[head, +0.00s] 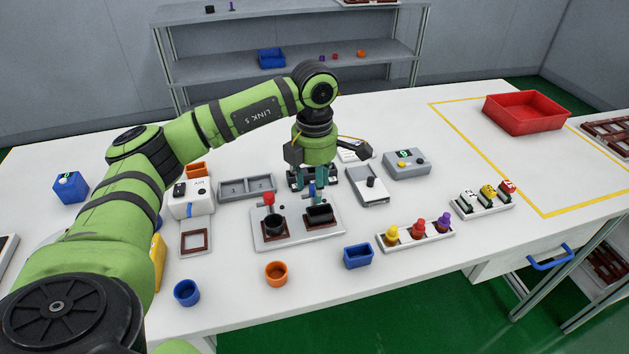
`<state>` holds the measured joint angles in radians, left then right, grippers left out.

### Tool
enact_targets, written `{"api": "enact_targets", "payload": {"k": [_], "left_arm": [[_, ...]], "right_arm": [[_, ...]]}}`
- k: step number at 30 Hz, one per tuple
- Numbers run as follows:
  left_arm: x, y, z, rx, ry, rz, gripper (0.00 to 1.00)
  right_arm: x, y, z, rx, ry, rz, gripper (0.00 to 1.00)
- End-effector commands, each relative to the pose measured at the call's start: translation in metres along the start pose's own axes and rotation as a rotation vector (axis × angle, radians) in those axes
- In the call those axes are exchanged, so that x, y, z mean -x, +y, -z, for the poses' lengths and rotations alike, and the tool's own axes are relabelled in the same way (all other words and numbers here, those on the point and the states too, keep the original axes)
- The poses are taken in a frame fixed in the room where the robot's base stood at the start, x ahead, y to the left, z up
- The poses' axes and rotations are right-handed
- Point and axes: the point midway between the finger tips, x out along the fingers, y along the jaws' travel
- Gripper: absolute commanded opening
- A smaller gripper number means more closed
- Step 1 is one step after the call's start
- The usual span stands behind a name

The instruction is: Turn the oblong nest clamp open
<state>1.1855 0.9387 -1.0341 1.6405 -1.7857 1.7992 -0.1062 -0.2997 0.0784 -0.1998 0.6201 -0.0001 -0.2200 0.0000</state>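A light grey fixture plate (298,236) lies on the white table in front of me. Its left nest holds a round black cup (274,224) and has a red-knobbed clamp (268,199). Its right, oblong nest holds a black oblong cup (320,214). The blue oblong nest clamp (312,190) stands behind that cup, partly hidden by my gripper. My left gripper (312,184) points down just above and behind it, with its fingers apart. I cannot tell whether they touch the clamp. My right gripper is not in view.
Blue and orange cups (276,274) stand at the front edge, with a blue oblong cup (358,256). A rack of coloured pegs (416,238) is to the right. A grey device (371,186) stands close right of the gripper. A red tray (525,112) lies far right.

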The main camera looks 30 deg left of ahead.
Motion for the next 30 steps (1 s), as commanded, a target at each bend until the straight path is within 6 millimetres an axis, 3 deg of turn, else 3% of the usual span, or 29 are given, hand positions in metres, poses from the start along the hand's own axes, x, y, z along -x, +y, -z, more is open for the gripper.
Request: {"api": "enact_targets", "payload": {"k": [4, 8, 20, 30], "left_arm": [[0.002, 0.0, 0.0, 0.0, 0.0, 0.0, 0.46], [0.016, 0.0, -0.001, 0.0, -0.003, -0.001, 0.46], [0.102, 0.0, -0.001, 0.0, -0.004, -0.003, 0.46], [0.12, 0.0, 0.0, 0.001, 0.0, 0.0, 0.46]], "right_arm": [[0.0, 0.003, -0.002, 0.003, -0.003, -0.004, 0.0], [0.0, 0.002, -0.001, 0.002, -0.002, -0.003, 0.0], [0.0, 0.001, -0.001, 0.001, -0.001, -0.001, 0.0], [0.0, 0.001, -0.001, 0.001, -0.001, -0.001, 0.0]]}}
